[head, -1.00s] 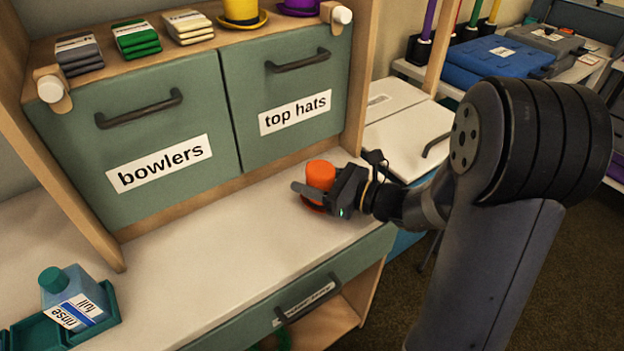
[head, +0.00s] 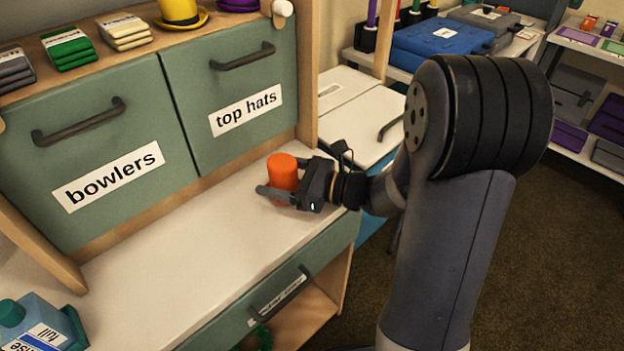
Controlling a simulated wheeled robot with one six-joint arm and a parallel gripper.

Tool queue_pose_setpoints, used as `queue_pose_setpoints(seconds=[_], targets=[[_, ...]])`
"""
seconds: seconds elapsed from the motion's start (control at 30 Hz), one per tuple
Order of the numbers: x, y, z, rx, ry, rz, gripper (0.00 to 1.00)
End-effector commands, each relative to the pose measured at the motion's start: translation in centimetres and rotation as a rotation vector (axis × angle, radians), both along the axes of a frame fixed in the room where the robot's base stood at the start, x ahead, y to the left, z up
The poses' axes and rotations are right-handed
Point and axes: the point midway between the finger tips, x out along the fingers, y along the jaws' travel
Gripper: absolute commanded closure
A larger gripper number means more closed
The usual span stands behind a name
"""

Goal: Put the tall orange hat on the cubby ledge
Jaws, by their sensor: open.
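The tall orange hat (head: 283,168) stands upright at the right end of the white counter. My gripper (head: 285,180) reaches in from the right with its jaws open. One dark finger crosses in front of the hat's lower part and the other lies behind it, so the hat is between them. The finger hides most of the hat's brim, and I cannot see whether either finger touches it. A wooden ledge (head: 142,52) runs above the green doors. An open wooden cubby (head: 310,312) shows below the counter drawer. No label tells which is the cubby ledge.
The ledge holds a yellow hat (head: 180,12), a purple hat (head: 237,4) and folded cloth stacks. The doors read "bowlers" (head: 108,177) and "top hats" (head: 245,110). The middle of the counter (head: 165,270) is clear.

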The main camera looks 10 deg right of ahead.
Motion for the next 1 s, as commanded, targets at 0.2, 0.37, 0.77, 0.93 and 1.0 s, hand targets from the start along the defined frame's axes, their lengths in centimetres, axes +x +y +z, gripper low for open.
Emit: queue_pose_setpoints(seconds=[0.2, 0.37, 0.77, 0.93, 1.0], targets=[[-1.8, -3.6, 0.3, 0.001, 0.000, -0.006, 0.28], [-3.0, -6.0, 0.4, -0.001, -0.001, -0.005, 0.28], [-4.7, -9.0, 0.5, 0.001, 0.000, 0.000, 0.28], [-4.8, -9.1, 0.5, 0.001, 0.000, 0.001, 0.28], [-4.8, -9.1, 0.5, 0.001, 0.000, 0.001, 0.28]])
